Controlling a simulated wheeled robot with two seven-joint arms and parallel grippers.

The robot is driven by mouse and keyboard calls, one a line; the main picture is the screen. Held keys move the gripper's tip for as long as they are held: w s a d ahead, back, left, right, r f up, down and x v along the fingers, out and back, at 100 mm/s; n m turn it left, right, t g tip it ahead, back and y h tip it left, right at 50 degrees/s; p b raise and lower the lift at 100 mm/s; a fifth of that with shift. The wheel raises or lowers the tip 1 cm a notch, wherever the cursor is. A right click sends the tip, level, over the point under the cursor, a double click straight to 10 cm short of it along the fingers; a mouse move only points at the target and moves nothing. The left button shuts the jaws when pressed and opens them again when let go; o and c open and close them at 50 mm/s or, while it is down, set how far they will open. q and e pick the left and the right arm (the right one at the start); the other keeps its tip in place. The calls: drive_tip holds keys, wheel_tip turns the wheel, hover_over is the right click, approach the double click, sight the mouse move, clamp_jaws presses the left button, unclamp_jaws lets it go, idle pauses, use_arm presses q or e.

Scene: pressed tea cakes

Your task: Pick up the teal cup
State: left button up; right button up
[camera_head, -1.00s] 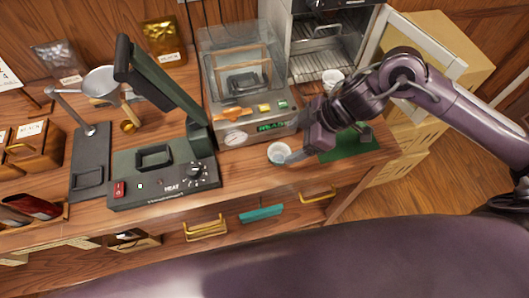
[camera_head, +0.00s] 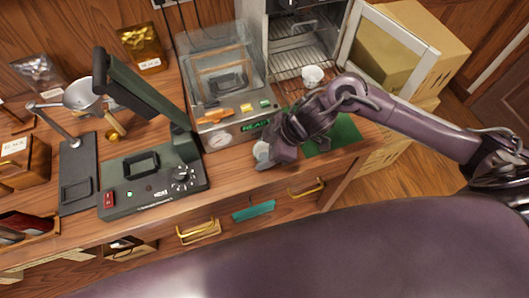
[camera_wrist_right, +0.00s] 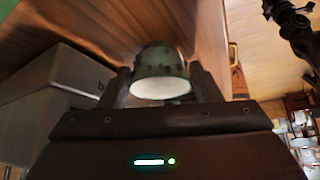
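The teal cup (camera_head: 261,152) stands on the wooden counter at its front edge, and only its pale left part shows in the head view. My right gripper (camera_head: 272,158) is at the cup and covers its right side. In the right wrist view, the dull green cup (camera_wrist_right: 162,68) with a pale inside lies between the two fingers of my right gripper (camera_wrist_right: 163,90). No clear gap shows on either side, so I cannot tell whether the fingers press on it. My left gripper is not in view.
A press machine (camera_head: 222,110) stands just behind the cup. A heat sealer (camera_head: 150,180) is to its left. A white cup (camera_head: 313,75) stands behind my right forearm near an open oven (camera_head: 300,40). A green mat (camera_head: 345,130) lies to the right. Drawers with handles are below.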

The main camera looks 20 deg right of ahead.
drive_tip(key=c, duration=0.6)
drive_tip(key=shift+r, duration=0.1)
